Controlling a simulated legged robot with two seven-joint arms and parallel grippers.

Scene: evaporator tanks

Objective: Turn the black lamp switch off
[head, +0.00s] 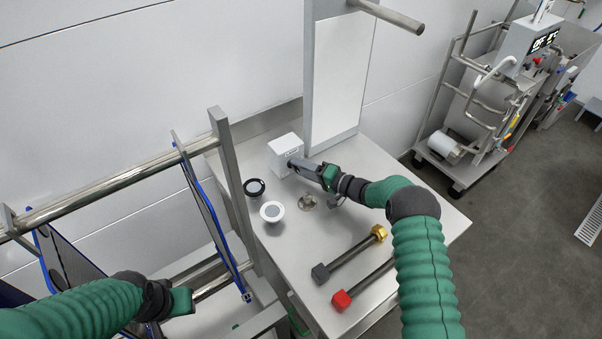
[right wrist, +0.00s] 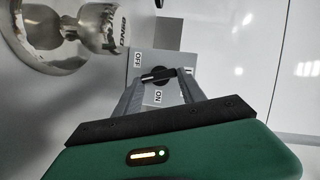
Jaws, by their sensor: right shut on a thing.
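The black lamp switch (right wrist: 157,75) is a small knob on a grey-white box, between an OFF label above and an ON label below in the right wrist view. The box (head: 284,155) stands at the back of the steel table in the head view. My right gripper (head: 292,164) reaches it from the right. Its fingers (right wrist: 158,80) are shut on the knob, one on each side. The knob lies roughly crosswise between them. My left gripper (head: 182,301) is low at the left, away from the box; its fingers are not clear.
On the steel table (head: 350,215) are a black round fitting (head: 254,187), a white round fitting (head: 272,211), a small metal piece (head: 306,202) and two bars, one grey-ended (head: 320,274), one red-ended (head: 341,299). A metal frame (head: 236,195) stands left. An upright panel (head: 337,80) rises behind.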

